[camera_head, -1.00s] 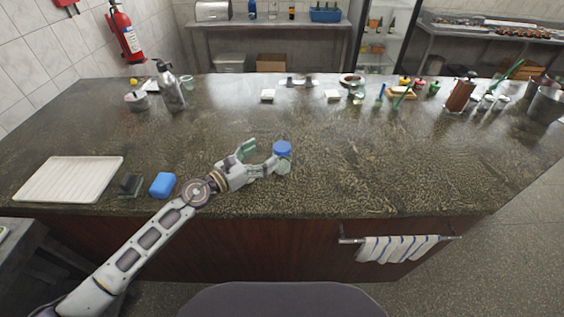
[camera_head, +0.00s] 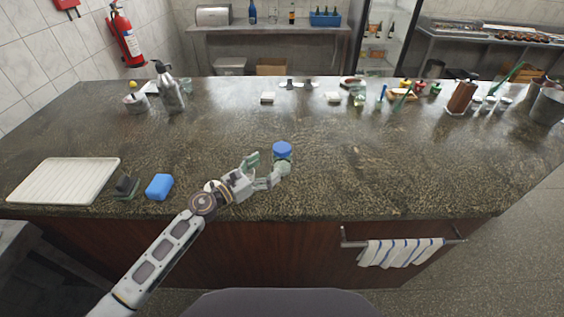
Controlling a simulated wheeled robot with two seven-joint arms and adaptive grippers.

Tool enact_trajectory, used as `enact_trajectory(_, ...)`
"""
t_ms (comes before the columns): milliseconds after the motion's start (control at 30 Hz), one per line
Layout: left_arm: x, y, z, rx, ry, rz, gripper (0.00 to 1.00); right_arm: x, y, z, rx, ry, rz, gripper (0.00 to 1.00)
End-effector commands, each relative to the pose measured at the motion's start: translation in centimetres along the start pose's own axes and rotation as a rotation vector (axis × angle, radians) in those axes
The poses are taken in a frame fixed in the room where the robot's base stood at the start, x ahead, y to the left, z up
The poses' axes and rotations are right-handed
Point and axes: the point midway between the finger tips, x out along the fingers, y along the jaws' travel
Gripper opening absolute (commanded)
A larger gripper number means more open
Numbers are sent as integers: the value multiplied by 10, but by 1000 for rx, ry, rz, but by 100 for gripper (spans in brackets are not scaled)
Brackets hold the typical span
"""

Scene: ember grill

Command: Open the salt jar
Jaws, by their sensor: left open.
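The salt jar (camera_head: 282,157) stands upright on the dark stone counter, near its middle front. It is a small clear jar with a blue lid (camera_head: 282,148), and the lid is on it. My left gripper (camera_head: 266,168) is open just to the left of the jar. One finger is at the jar's lower left and the other is behind and left of it. I cannot tell whether a finger touches the glass. My right gripper does not show.
On the counter's left are a white ribbed tray (camera_head: 64,181), a dark scrubber (camera_head: 126,187) and a blue sponge (camera_head: 159,186). A metal pump bottle (camera_head: 169,90) stands at the back left. A striped towel (camera_head: 400,252) hangs at the front. The counter right of the jar is clear.

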Motion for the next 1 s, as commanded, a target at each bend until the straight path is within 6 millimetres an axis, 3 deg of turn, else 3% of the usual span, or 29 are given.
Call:
enact_trajectory(367,4,0,0,-1,0,0,82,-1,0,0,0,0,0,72)
enact_trajectory(1000,58,0,0,0,0,1,82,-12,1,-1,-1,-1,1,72)
